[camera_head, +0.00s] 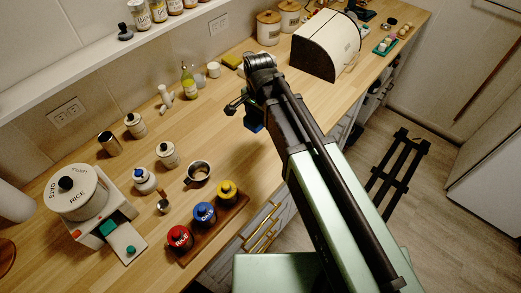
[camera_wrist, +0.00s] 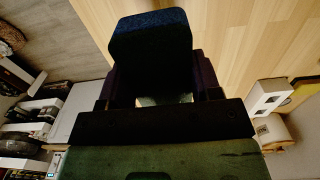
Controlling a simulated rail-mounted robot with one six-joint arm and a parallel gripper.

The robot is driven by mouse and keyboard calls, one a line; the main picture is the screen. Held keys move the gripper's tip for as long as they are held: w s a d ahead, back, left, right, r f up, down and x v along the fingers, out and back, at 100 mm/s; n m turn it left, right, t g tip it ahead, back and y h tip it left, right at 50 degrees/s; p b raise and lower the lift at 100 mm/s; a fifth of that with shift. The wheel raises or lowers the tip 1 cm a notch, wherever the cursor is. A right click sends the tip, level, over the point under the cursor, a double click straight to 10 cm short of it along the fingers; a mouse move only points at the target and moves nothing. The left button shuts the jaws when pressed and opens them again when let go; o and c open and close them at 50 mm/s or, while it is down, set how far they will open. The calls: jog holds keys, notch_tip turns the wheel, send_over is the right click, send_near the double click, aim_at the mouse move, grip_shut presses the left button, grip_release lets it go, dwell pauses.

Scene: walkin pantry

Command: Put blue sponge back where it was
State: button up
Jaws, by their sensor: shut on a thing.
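The blue sponge (camera_wrist: 150,38) is a dark blue block held at the tips of my gripper (camera_wrist: 152,78) in the wrist view. The fingers are on its two sides, with a small gap behind it. In the head view my gripper (camera_head: 248,112) is over the middle of the wooden counter, near its front edge. A small blue part of the sponge (camera_head: 254,125) shows below it; my wrist hides the rest. I cannot tell the exact height above the counter.
A yellow-green pad (camera_head: 232,61) lies near the back wall. A white bread box (camera_head: 326,45) stands to the right. An oil bottle (camera_head: 189,82), cans and lidded jars stand to the left. A wooden tray (camera_head: 235,211) holds red, blue and yellow jars. Bare wood (camera_head: 215,125) lies left of my gripper.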

aim_at(260, 147)
notch_tip(260, 147, down, 14)
jog(key=b, duration=1)
jog(key=shift+r+b, duration=0.15)
jog(key=shift+b, duration=0.25)
jog(key=shift+r, duration=0.25)
jog(key=shift+f, duration=0.2)
jog(key=o, duration=0.8)
jog(key=shift+o, duration=0.2)
jog(key=shift+r, duration=0.15)
notch_tip(260, 147, up, 12)
jog(key=p, duration=1.3)
jog(key=shift+r, duration=0.25)
jog(key=shift+f, duration=0.15)
